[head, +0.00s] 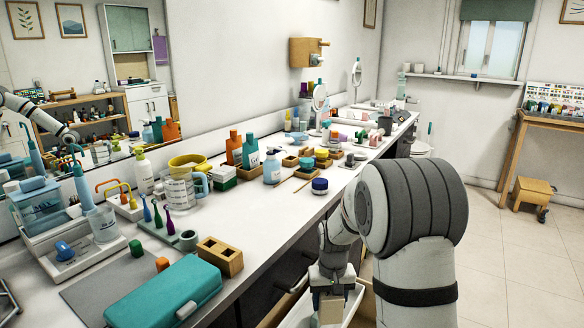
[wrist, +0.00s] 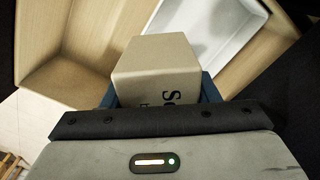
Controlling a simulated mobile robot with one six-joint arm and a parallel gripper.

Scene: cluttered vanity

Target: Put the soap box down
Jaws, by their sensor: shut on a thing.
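The soap box (wrist: 155,68) is a beige carton with dark letters on its side, partly cut off by my gripper in the wrist view. My gripper (wrist: 155,92) is shut on it, with blue fingers on both sides. In the head view my gripper (head: 330,285) is low, in front of the vanity's front edge, with the soap box (head: 331,308) at the bottom of the picture. Beneath the box in the wrist view is an open wooden drawer (wrist: 65,50) with a white tray or compartment (wrist: 215,35). I cannot tell how far the box is above the drawer floor.
The white vanity top (head: 255,208) is crowded with bottles, cups and small boxes. A teal case (head: 165,292) lies near its front left corner. The drawer's walls stand close around the box.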

